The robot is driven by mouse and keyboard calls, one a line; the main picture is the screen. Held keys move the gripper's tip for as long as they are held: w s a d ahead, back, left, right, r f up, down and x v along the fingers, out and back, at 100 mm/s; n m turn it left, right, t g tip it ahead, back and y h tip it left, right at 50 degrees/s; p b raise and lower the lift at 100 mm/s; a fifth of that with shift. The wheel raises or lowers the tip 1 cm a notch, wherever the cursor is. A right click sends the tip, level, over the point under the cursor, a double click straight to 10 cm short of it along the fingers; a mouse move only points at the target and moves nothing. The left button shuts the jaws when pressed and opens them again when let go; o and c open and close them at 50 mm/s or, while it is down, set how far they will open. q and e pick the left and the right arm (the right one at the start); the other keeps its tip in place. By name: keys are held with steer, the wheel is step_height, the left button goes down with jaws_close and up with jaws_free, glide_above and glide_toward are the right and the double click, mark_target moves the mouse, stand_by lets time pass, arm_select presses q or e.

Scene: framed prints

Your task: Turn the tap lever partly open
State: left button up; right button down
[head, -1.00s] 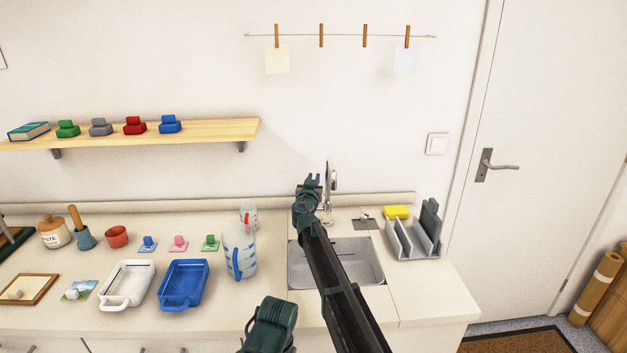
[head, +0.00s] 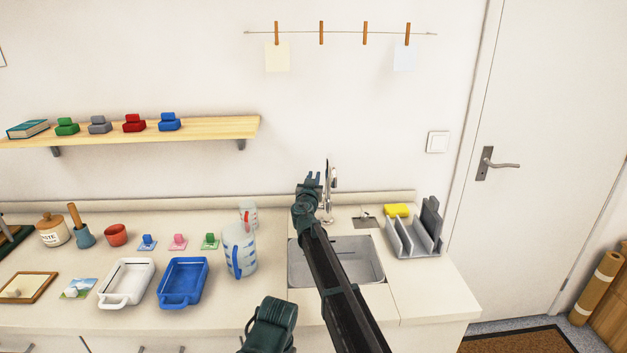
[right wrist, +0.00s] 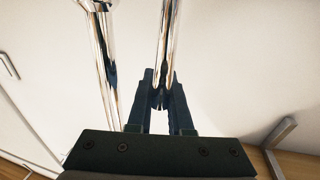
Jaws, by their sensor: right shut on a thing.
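The chrome tap (head: 333,183) stands behind the sink (head: 362,272), close to the wall. My right gripper (head: 314,177) is at the left side of the tap, and its arm crosses over the sink. In the right wrist view, the fingers (right wrist: 160,90) are shut on a slim chrome bar, the tap lever (right wrist: 167,40), near its end. A thicker chrome tube of the tap (right wrist: 106,75) stands to the left, apart from the fingers. The lever's exact angle is hard to tell.
A measuring jug (head: 240,252) and a smaller one (head: 248,212) stand left of the sink. A grey rack (head: 412,243) and a yellow sponge (head: 396,210) are to its right. Blue (head: 183,282) and white (head: 126,284) trays lie further left.

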steer(key=s+t+h+b, duration=0.1)
steer(key=s+t+b, duration=0.1)
steer(key=b, duration=0.2)
steer(key=s+m+t+b, duration=0.1)
steer(key=s+t+b, duration=0.2)
steer(key=b, duration=0.1)
steer(key=shift+h+b, duration=0.35)
steer(key=shift+h, duration=0.05)
steer(key=c, duration=0.8)
jaws_free()
steer(key=shift+c, duration=0.2)
steer(key=s+a+f+b, duration=0.1)
steer(key=s, duration=0.7)
steer(key=s+a+f+b, duration=0.1)
steer(key=s+a, duration=0.1)
steer(key=s, duration=0.6)
steer(key=shift+a+f, duration=0.15)
steer(key=shift+a, duration=0.15)
steer(key=shift+c, duration=0.2)
